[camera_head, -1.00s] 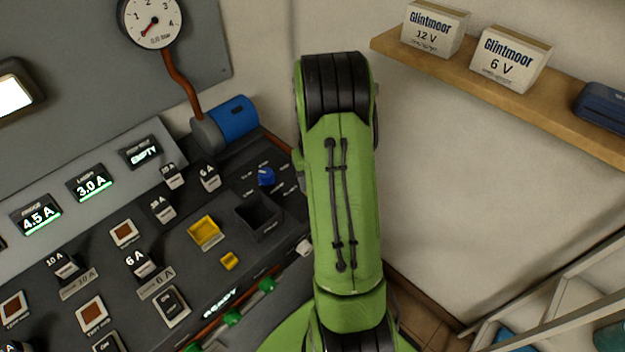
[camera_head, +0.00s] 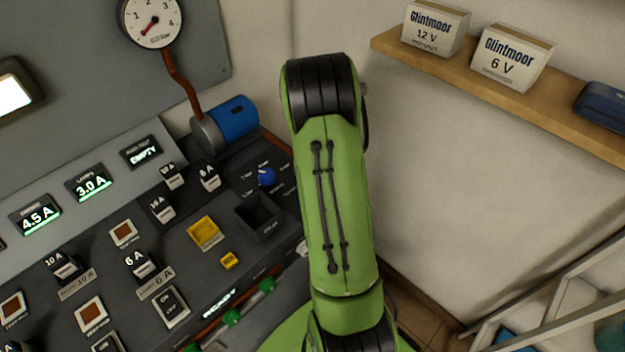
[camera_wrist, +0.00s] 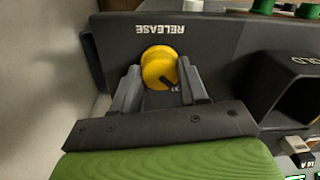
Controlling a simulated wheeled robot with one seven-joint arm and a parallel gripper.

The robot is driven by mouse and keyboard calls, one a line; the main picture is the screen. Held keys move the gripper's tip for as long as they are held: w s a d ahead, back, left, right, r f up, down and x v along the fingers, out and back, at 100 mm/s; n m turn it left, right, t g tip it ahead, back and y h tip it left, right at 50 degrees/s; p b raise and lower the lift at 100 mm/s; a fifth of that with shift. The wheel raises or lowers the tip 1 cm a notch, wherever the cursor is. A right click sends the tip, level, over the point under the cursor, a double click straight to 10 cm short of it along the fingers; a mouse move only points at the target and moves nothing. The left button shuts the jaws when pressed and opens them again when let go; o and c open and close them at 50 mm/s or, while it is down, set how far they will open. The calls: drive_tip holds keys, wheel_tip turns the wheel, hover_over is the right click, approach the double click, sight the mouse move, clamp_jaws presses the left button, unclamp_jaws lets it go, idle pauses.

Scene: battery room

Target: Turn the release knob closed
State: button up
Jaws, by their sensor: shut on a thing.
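The release knob (camera_wrist: 158,65) is round and yellow, on a dark panel face under the upside-down word RELEASE in the wrist view. A dark mark shows on its near side. My gripper (camera_wrist: 159,82) has one grey finger at the left of the knob and one at its right, and is shut on it. In the head view neither the knob nor the gripper fingers show; my green arm blocks part of the panel.
A dark open box-shaped socket (camera_wrist: 285,85) stands right of the gripper in the wrist view. In the head view the console (camera_head: 185,275) carries a blue knob (camera_head: 266,177) and a yellow block (camera_head: 204,232). A shelf (camera_head: 480,80) with boxes is at upper right.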

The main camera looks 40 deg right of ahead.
drive_tip(key=shift+r, duration=0.1)
idle(0.4)
drive_tip(key=o, duration=1.1)
drive_tip(key=shift+c, duration=0.2)
wheel_tip(320, 180, up, 16)
drive_tip(key=p, duration=0.3)
drive_tip(key=shift+d, duration=0.2)
drive_tip(key=shift+w+f, duration=0.1)
drive_tip(key=shift+f, duration=0.1)
drive_tip(key=s+a+r+t, duration=0.1)
drive_tip(key=a+r+t, duration=0.1)
drive_tip(key=a+r, duration=0.5)
drive_tip(key=s+a+r+m+t, duration=0.1)
drive_tip(key=s+a+m+t, duration=0.1)
drive_tip(key=s+a, duration=1.3)
drive_tip(key=shift+a+r+m+t, duration=0.2)
drive_tip(key=shift+a+m+t, duration=0.1)
drive_tip(key=shift+a+t, duration=0.55)
